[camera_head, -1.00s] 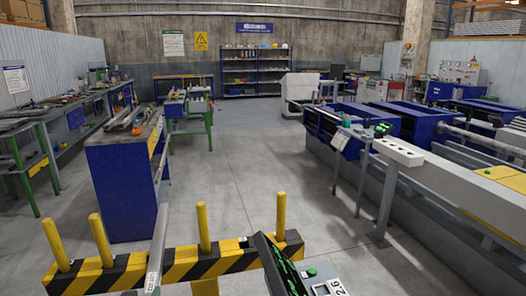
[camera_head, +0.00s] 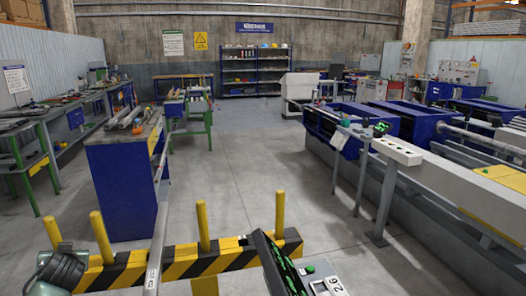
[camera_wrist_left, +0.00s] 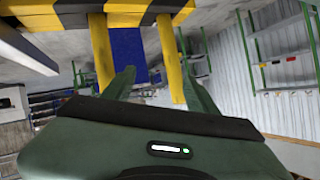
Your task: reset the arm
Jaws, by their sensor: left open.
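My left gripper (camera_wrist_left: 158,78) shows in the wrist view with its two green fingers spread apart and nothing between them. Beyond the fingers are yellow posts and the yellow-and-black striped rail (camera_wrist_left: 135,12), with a blue panel (camera_wrist_left: 128,50) behind. In the head view part of my left arm, grey-green and black, shows at the bottom left corner, beside the left end of the striped rail (camera_head: 190,262). The fingers cannot be made out there. My right gripper is in neither view.
Yellow posts (camera_head: 102,238) stand up from the rail. A blue cabinet (camera_head: 122,195) stands left. The runout table with its blue machines (camera_head: 400,122) runs along the right. The middle floor (camera_head: 250,160) is clear.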

